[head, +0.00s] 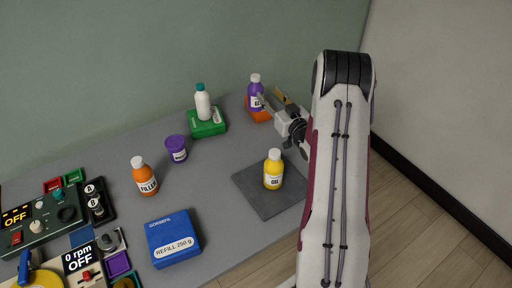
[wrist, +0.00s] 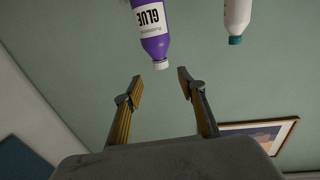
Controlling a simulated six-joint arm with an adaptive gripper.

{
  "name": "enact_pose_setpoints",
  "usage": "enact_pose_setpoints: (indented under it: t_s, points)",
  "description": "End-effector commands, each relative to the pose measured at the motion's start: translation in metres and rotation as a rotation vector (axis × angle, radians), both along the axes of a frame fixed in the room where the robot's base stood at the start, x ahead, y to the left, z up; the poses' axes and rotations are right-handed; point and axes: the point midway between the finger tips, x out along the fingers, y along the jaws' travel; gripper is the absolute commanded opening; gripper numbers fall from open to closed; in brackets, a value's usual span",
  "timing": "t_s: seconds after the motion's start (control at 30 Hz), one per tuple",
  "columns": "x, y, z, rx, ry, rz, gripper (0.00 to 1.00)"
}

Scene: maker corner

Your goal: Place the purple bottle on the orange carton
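The purple bottle (head: 255,90) with a white cap stands upright on the orange carton (head: 265,116) at the back right of the table. Its label reads GLUE in the wrist view (wrist: 152,22), where it appears upside down with the cap toward me. My gripper (head: 272,98) is just to the right of the bottle in the head view. In the wrist view my gripper (wrist: 160,76) has its two fingers spread apart with nothing between them, and the bottle is beyond the fingertips. The bottle's base and the carton are outside the wrist view.
A white bottle (head: 203,104) stands on a green carton (head: 207,125) to the left. A purple tub (head: 176,149), orange bottle (head: 144,177), blue box (head: 172,235) and yellow bottle (head: 274,172) on a dark mat (head: 265,204) are nearer. Control panels fill the left.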

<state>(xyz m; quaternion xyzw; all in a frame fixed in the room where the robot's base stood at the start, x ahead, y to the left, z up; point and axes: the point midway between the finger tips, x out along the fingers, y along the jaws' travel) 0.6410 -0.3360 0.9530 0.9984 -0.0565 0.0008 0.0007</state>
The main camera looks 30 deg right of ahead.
Motion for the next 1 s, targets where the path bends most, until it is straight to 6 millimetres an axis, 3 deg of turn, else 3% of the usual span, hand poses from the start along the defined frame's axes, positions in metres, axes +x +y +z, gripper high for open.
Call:
enact_pose_setpoints:
  t_s: [0.23,0.57,1.0]
  points:
    - [0.007,0.008,0.016,-0.018,0.037,-0.006,0.40]
    - [0.015,0.035,0.060,-0.061,0.166,-0.037,0.40]
    - [-0.004,0.083,0.118,-0.089,0.341,-0.084,0.40]
